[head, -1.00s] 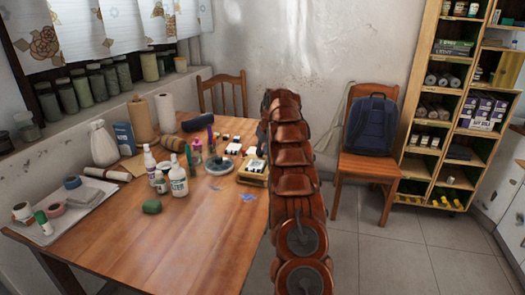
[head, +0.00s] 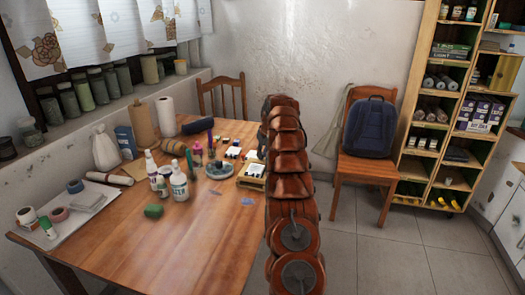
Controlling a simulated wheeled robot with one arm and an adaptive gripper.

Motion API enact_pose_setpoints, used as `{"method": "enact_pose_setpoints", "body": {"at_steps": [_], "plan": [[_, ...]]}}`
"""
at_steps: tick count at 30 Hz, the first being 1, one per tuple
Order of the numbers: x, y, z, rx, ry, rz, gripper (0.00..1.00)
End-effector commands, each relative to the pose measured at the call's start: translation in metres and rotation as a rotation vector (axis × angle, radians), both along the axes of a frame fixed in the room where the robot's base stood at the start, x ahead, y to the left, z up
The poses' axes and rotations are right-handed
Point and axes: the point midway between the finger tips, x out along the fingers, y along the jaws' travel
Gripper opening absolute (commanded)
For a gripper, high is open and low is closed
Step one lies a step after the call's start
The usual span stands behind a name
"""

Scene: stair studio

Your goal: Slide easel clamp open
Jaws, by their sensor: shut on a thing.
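I see no easel and no clamp in the head view. My own reddish-brown arm rises through the middle of the picture, in front of the table's right edge. The end of the arm points away from the camera and is hidden behind its own links. My gripper's fingers do not show, nor does anything they may touch.
A chair (head: 367,168) holding a blue backpack (head: 370,128) stands at the wall, beside a shelf unit (head: 420,103). The tiled floor (head: 385,255) at right is clear.

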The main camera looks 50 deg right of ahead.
Motion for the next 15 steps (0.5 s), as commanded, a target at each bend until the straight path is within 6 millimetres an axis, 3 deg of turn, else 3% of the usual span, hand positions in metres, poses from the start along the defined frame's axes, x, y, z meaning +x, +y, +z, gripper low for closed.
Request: {"method": "enact_pose_setpoints", "body": {"at_steps": [8,9,15], "plan": [[0.0018,-0.0051,0.0049,-0.016,-0.016,-0.006,0.0],[0.0016,-0.0052,0.0049,-0.016,-0.015,-0.006,0.23],[0.001,-0.004,0.0035,-0.012,-0.011,-0.004,0.44]]}}
